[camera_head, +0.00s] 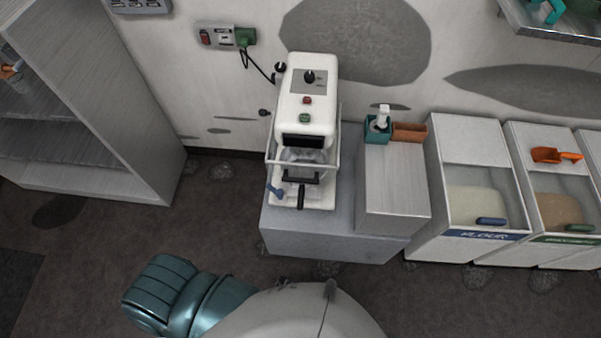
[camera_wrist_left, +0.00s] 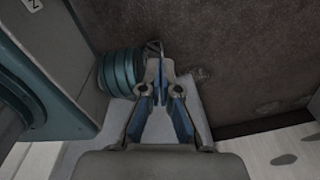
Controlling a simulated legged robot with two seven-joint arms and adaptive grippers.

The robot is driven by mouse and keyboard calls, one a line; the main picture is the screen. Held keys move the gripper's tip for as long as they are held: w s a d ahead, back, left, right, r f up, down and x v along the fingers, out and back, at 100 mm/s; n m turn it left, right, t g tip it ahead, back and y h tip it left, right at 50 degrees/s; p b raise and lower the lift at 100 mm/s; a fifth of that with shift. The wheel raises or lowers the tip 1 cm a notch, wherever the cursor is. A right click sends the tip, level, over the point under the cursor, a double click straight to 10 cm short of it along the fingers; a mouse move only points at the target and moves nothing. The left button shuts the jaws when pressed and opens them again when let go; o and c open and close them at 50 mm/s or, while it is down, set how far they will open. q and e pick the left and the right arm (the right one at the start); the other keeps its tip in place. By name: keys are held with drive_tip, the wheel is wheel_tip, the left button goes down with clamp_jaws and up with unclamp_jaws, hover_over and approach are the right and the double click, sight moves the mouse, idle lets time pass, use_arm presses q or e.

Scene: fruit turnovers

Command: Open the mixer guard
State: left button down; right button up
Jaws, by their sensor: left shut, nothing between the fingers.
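The white mixer (camera_head: 306,105) stands on a grey stand against the wall in the head view. Its guard (camera_head: 303,157) looks like a clear cover with a pale frame around the front, below the mixer head. It appears to be down, though its exact position is hard to tell. A black handle (camera_head: 301,194) and a blue lever (camera_head: 275,190) are at the mixer's front. My left gripper (camera_wrist_left: 160,64) shows only in the left wrist view, fingertips together and empty, apart from the mixer as far as I can see. My right gripper is not in view.
A grey cabinet (camera_head: 391,190) with a teal holder (camera_head: 377,130) stands right of the mixer. Ingredient bins (camera_head: 480,180) are farther right. Open shelving (camera_head: 95,110) stands at left. The dark floor (camera_head: 215,225) between shelving and stand is clear.

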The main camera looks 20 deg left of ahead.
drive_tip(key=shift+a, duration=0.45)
